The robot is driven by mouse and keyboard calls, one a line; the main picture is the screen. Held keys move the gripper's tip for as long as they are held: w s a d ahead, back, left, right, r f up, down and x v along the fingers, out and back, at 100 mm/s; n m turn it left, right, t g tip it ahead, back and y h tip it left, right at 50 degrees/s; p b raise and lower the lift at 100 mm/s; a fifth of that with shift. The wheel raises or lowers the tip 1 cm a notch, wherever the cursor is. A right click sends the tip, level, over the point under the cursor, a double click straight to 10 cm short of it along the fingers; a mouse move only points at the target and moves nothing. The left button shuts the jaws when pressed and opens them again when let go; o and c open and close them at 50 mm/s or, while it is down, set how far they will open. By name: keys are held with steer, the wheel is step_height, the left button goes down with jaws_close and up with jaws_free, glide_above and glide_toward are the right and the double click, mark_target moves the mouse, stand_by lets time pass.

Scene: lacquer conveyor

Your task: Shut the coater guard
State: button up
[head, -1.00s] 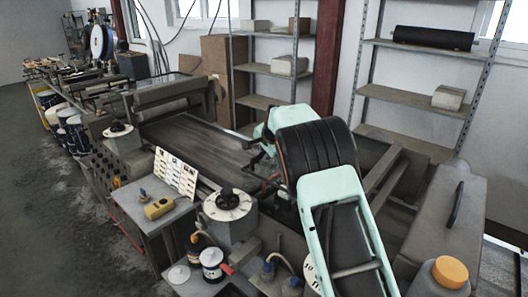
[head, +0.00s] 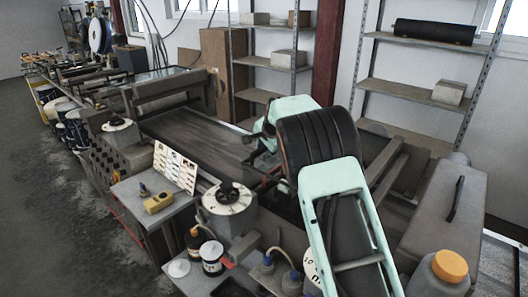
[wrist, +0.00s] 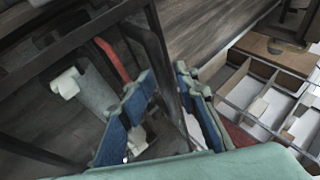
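In the wrist view a dark rectangular frame with a see-through middle, which looks like the coater guard (wrist: 163,50), stands at an angle on the left. My gripper (wrist: 167,80) has its two blue-padded fingers apart, one on each side of the frame's right bar. Whether the pads touch the bar cannot be told. In the head view my gripper (head: 262,143) is partly hidden behind my pale green arm, over the conveyor's near end. The guard is mostly hidden there by the arm.
The dark conveyor belt (head: 195,135) runs to the back left. A white-topped dial unit (head: 228,203), a label board (head: 175,167) and a yellow box (head: 158,202) stand in front. A grey cabinet (head: 430,225) and orange-capped jar (head: 448,268) are at right. The left floor is clear.

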steer(key=v, duration=1)
steer(key=shift+s+r, duration=0.25)
steer(key=shift+s, duration=0.05)
steer(key=shift+d, duration=0.2)
